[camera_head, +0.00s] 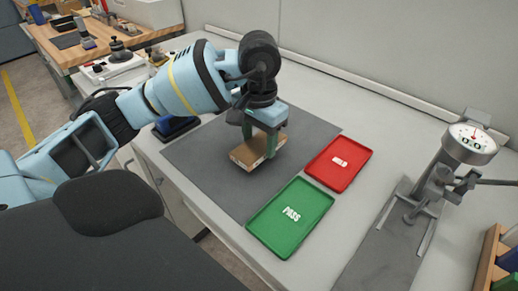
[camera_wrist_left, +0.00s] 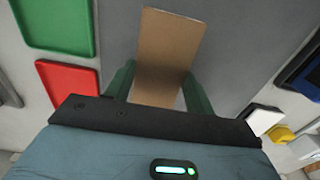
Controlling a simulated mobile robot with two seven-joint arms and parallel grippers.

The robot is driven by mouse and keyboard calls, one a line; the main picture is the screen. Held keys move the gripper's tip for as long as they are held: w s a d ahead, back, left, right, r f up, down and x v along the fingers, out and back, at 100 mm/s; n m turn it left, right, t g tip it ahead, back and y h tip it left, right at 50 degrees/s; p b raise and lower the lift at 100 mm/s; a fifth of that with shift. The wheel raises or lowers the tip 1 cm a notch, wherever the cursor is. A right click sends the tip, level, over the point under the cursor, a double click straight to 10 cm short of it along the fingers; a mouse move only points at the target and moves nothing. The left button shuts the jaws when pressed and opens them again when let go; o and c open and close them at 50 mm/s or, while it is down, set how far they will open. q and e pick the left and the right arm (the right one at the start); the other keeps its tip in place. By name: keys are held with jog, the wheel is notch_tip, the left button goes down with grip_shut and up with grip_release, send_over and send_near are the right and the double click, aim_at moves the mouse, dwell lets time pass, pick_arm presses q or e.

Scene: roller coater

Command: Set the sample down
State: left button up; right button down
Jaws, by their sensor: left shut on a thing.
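The sample, a flat brown rectangular piece (camera_head: 246,154), is held by my left gripper (camera_head: 265,148) over the dark grey mat (camera_head: 215,181). In the left wrist view the sample (camera_wrist_left: 168,50) sits between the two green fingers of the left gripper (camera_wrist_left: 160,92). I cannot tell whether the sample touches the mat. A green tray marked PASS (camera_head: 268,238) and a red tray (camera_head: 350,181) lie to the right of the mat, both without a sample in them. My right gripper is not in view.
A grey press-like device with a dial gauge (camera_head: 469,144) stands on the right of the bench. A blue item (camera_head: 175,127) lies at the mat's left edge. A wooden workbench (camera_head: 125,47) with tools is at the back left. Much of the mat is clear.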

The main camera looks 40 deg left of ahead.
aim_at(259, 145)
pick_arm(q)
jog(key=shift+f, duration=1.65)
jog(key=shift+f, duration=0.2)
jog(key=o, duration=1)
jog(key=shift+r, duration=0.1)
notch_tip(259, 145, up, 12)
jog(key=shift+r+p, duration=0.1)
jog(key=shift+p, duration=0.5)
